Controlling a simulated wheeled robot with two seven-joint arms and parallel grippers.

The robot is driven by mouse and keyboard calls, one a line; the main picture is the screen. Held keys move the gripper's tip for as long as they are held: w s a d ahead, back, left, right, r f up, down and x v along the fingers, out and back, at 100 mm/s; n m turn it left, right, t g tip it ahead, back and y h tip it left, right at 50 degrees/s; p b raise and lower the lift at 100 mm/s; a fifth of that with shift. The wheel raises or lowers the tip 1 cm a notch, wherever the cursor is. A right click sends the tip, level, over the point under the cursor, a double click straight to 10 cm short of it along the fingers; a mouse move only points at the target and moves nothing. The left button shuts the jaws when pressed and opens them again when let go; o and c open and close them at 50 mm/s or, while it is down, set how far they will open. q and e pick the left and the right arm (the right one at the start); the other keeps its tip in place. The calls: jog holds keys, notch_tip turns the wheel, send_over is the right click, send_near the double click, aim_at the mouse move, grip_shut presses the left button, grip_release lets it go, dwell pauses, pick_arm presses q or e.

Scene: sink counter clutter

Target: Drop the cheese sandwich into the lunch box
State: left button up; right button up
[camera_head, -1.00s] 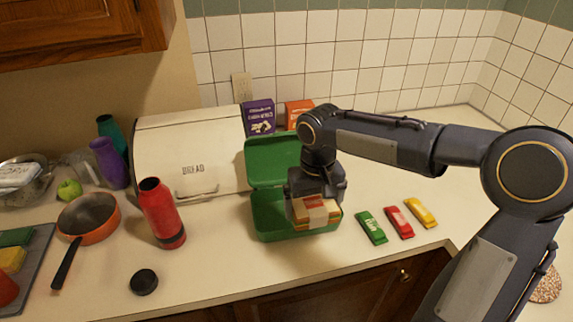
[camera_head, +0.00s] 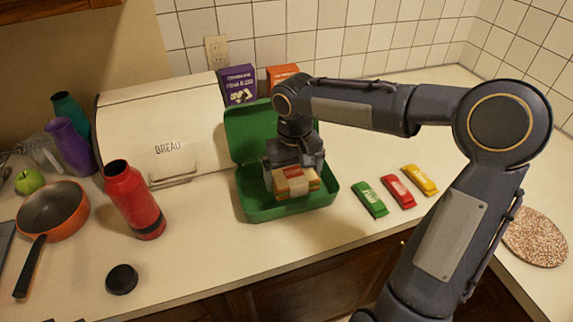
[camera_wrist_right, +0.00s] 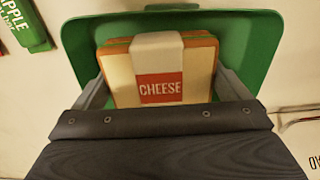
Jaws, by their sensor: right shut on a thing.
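The cheese sandwich (camera_head: 293,182) is in a wrapper band; its "CHEESE" label shows in the right wrist view (camera_wrist_right: 160,89). My right gripper (camera_head: 294,172) is shut on it, a finger at each side. The open green lunch box (camera_head: 284,212) stands on the counter with its lid (camera_head: 250,134) raised at the back. The sandwich is over or inside the box's opening; I cannot tell whether it touches the floor. In the right wrist view the green box (camera_wrist_right: 247,60) surrounds it. My left gripper is not in view.
Green, red and yellow bars (camera_head: 397,192) lie right of the box. A red bottle (camera_head: 132,200) and its black cap (camera_head: 122,279) are on the left, near an orange pan (camera_head: 53,210). A bread box (camera_head: 160,130) and two cartons (camera_head: 238,85) stand behind.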

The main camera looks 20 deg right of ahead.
jog(key=shift+f, duration=0.15)
jog(key=o, duration=0.7)
notch_tip(320, 180, up, 8)
jog(key=shift+f, duration=0.15)
jog(key=shift+s, duration=0.25)
jog(key=s+f+t+y, duration=0.1)
jog(key=s+t, duration=0.1)
jog(key=s, duration=0.4)
jog(key=s+f+t+y, duration=0.1)
jog(key=s+f, duration=0.1)
jog(key=s, duration=0.5)
jog(key=s+f+m+t+y, duration=0.1)
jog(key=s+f+t, duration=0.1)
jog(key=s, duration=0.5)
jog(key=shift+a+f+t+y, duration=0.25)
jog(key=shift+a+t+y, duration=0.05)
jog(key=shift+a+y, duration=0.1)
